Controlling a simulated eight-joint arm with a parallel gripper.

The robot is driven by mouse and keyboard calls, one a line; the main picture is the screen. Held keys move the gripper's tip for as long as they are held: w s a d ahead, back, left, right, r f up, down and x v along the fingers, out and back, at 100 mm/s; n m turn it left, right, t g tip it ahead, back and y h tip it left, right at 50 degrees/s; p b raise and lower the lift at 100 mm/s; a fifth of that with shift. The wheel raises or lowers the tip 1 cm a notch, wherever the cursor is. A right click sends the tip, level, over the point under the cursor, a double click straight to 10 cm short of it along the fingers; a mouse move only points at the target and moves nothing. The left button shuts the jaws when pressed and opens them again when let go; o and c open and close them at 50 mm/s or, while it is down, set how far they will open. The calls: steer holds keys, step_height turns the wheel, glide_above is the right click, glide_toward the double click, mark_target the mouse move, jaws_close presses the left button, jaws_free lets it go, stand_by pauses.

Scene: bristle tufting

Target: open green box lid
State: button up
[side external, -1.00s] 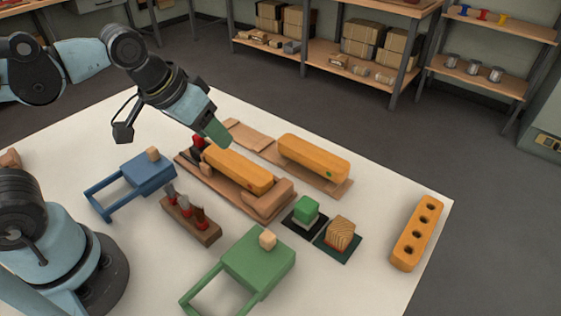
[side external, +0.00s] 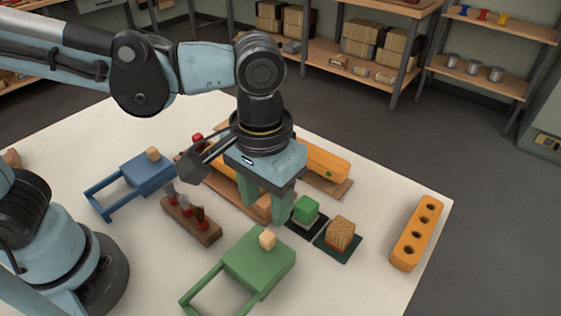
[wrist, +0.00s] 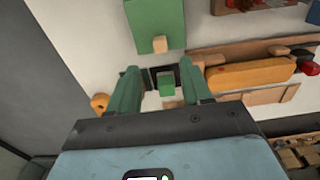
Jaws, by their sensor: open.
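The green box (side external: 259,262) stands at the front of the table, with a light wooden knob (side external: 267,239) on its flat lid and a green frame sticking out towards the lower left. The lid looks closed. The box also shows at the top of the wrist view (wrist: 155,18), with its knob (wrist: 161,43) towards my gripper. My gripper (side external: 266,211) points down, open and empty, above and behind the knob in the side view. In the wrist view its two green fingers (wrist: 161,82) are spread apart, with a small green block (wrist: 166,85) between them in the picture.
The green block (side external: 306,209) and a bristled wooden block (side external: 341,231) sit on dark pads to the right. A tool rack (side external: 191,220) and a blue box (side external: 147,173) stand left. An orange bar with holes (side external: 417,232) lies far right. My arm partly hides orange brush bodies behind.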

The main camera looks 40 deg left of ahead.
mark_target(267, 235)
steer(key=shift+f, duration=3.85)
jaws_close()
